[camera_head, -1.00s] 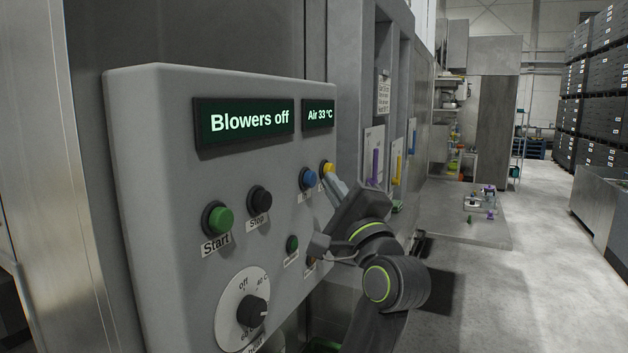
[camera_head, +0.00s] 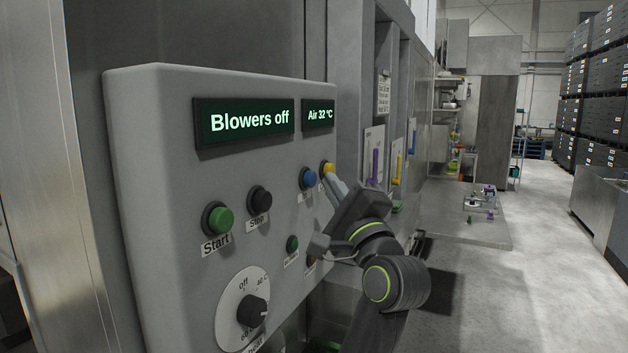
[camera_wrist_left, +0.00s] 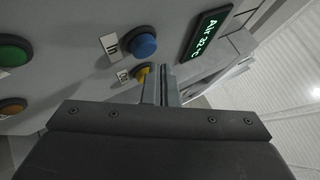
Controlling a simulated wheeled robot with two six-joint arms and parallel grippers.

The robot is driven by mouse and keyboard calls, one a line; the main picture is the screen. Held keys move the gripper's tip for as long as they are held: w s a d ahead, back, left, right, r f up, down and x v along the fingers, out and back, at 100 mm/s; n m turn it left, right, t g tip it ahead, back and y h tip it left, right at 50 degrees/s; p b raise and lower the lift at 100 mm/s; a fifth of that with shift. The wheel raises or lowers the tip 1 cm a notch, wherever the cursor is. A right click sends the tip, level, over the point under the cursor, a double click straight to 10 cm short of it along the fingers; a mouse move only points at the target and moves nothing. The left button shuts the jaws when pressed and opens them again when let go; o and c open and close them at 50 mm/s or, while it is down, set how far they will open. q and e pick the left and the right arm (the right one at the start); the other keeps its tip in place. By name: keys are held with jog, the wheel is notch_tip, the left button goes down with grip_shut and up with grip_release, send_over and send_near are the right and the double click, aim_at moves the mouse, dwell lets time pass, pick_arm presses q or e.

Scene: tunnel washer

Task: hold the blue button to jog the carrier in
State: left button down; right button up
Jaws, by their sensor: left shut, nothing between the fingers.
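The blue button (camera_head: 308,179) sits on the grey control panel (camera_head: 160,200), below the lit displays. It also shows in the left wrist view (camera_wrist_left: 143,45), with a small "In" label beside it. A yellow button (camera_head: 327,167) is to its right, and it is partly hidden by my fingers in the left wrist view (camera_wrist_left: 142,75). My left gripper (camera_head: 331,180) is shut and empty. Its fingertips are just by the yellow button and apart from the blue one; I cannot tell whether they touch the yellow one. My right gripper is not in view.
The panel also has a green Start button (camera_head: 217,218), a black Stop button (camera_head: 259,199), a small green button (camera_head: 292,244) and a dial (camera_head: 245,310). The displays read "Blowers off" (camera_head: 247,122) and "Air 32 °C" (camera_head: 319,114). Open floor lies to the right.

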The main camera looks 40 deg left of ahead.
pick_arm(q)
jog(key=shift+a, duration=0.2)
jog(key=shift+s+a, duration=0.15)
jog(key=shift+a, duration=0.1)
jog(key=shift+s+a, duration=0.1)
jog(key=shift+a, duration=0.35)
dwell(0.7)
jog(key=shift+d, duration=0.15)
dwell(5.1)
jog(key=shift+w+d+b, duration=0.2)
jog(key=shift+d+b, duration=0.1)
jog(key=shift+d, duration=0.45)
